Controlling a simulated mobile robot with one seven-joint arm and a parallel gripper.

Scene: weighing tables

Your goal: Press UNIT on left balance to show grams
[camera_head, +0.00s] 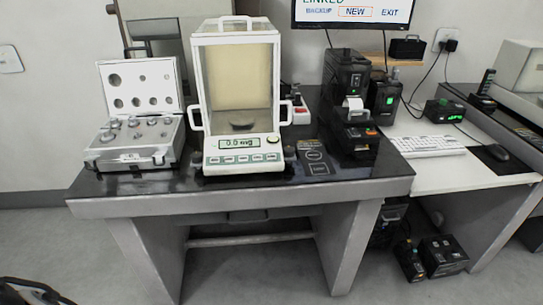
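The balance (236,100) stands on the dark weighing table, left of centre. It has a tall glass draft shield with a light frame and a side handle on each side. Its pan (241,124) looks empty. The display (239,143) appears to read 0.0 mg. Below it, a row of several green buttons (243,158) runs along the front panel. Their labels are too small to read, so I cannot tell which is UNIT.
An open weight case (135,158) stands left of the balance. Black printer-like devices (352,130) stand to the right. A monitor (352,12) hangs behind. A keyboard (424,144) lies on the white desk. Grey floor (60,250) in front of the table is mostly clear.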

